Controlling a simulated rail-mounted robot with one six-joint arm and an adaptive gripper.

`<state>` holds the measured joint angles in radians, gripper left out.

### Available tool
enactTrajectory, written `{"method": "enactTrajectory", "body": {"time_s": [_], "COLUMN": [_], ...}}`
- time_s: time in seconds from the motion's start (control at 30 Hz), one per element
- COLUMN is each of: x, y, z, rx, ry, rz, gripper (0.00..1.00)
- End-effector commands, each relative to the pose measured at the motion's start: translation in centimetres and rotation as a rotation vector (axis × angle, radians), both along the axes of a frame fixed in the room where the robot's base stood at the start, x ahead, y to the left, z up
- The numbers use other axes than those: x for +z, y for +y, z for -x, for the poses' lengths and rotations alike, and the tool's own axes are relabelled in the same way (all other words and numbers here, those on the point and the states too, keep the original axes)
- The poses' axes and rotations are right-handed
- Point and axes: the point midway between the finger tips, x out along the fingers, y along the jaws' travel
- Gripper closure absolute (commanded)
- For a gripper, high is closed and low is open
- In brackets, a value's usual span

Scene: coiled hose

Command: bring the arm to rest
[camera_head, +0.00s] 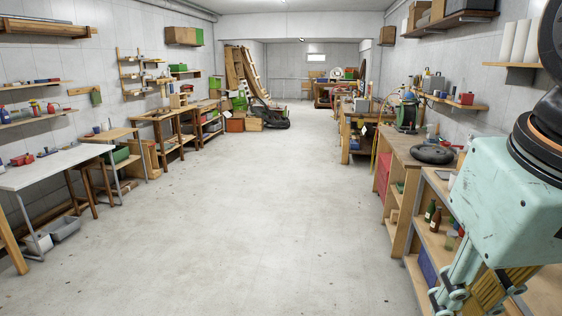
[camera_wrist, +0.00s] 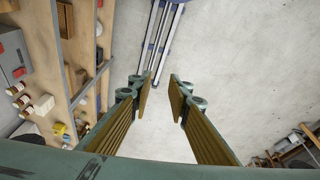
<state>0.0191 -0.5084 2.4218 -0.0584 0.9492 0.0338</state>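My gripper (camera_wrist: 163,97) shows in the wrist view with its two brown-padded fingers apart and nothing between them. Bare grey floor shows beyond the fingertips. In the head view my arm hangs at the right edge. The pale green gripper body (camera_head: 510,205) is in front of the right-hand shelves, and its fingers are partly cut off by the bottom edge.
Wooden shelves (camera_wrist: 84,40) with small items stand left of my gripper in the wrist view. In the head view, a black ring-shaped object (camera_head: 432,154) lies on the right workbench (camera_head: 400,148). A white table (camera_head: 50,168) stands at left. The middle floor (camera_head: 240,200) is clear.

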Motion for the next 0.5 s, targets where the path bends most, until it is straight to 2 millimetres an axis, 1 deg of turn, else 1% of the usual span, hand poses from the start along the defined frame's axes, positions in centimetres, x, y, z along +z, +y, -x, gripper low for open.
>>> {"method": "enactTrajectory", "body": {"time_s": [0.03,0.2,0.5], "x": [-0.2,-1.0,-1.6], "y": [0.4,1.4,2.1], "z": [0.6,2.2,3.1], "rx": [0.006,0.023,0.035], "ry": [-0.013,-0.042,-0.063], "rz": [-0.007,-0.029,-0.043], "gripper": [0.83,0.83,0.83]}}
